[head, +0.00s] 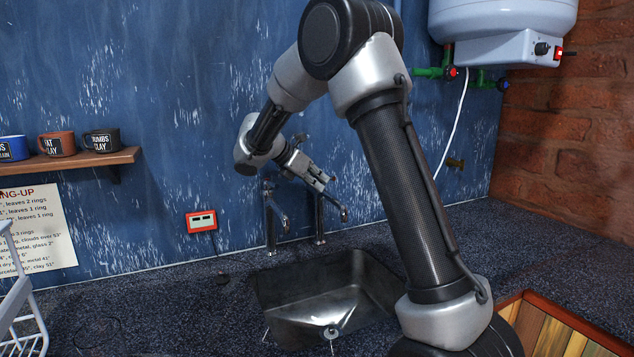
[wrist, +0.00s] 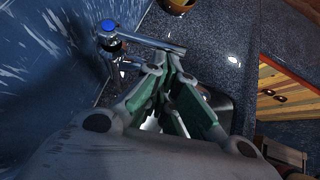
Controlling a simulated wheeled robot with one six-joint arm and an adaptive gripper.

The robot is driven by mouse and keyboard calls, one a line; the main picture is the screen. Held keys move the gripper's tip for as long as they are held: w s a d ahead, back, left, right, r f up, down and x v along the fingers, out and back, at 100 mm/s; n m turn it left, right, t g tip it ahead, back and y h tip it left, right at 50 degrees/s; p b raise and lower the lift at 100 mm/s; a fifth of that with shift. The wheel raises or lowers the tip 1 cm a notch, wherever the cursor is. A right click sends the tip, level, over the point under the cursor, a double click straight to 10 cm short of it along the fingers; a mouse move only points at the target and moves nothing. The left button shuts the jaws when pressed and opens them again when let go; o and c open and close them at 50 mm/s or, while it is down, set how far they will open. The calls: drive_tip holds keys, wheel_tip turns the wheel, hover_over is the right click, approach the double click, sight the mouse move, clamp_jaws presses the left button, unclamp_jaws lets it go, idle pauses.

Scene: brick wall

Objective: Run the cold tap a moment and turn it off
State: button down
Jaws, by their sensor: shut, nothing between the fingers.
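Two chrome taps stand behind the sink (head: 360,275) against the blue wall, a left tap (head: 270,225) and a right tap (head: 319,225). My gripper (head: 327,181) is above the right tap, close to its top. In the wrist view a tap with a blue cap (wrist: 108,25) has a long chrome lever (wrist: 150,41) reaching right, just beyond the fingertips. My gripper (wrist: 170,65) is shut and empty there. I cannot tell whether the fingertips touch the lever. The top of the right tap is partly hidden by the gripper in the head view. I see no clear water stream below either spout.
A shelf (head: 85,160) with mugs is at the left, above a paper notice (head: 35,232). A white rack (head: 20,300) stands at the lower left. A water heater (head: 505,45) hangs at the upper right. A wooden crate (head: 570,325) is at the lower right.

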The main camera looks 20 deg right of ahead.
drive_tip(key=shift+s+d+n+t+y, duration=0.15)
drive_tip(key=shift+s+d+n+t, duration=0.1)
drive_tip(key=shift+d+n+t, duration=0.5)
drive_tip(key=shift+s+d+n+t+y, duration=0.2)
drive_tip(key=shift+d+n+t, duration=0.25)
drive_tip(key=shift+d, duration=0.6)
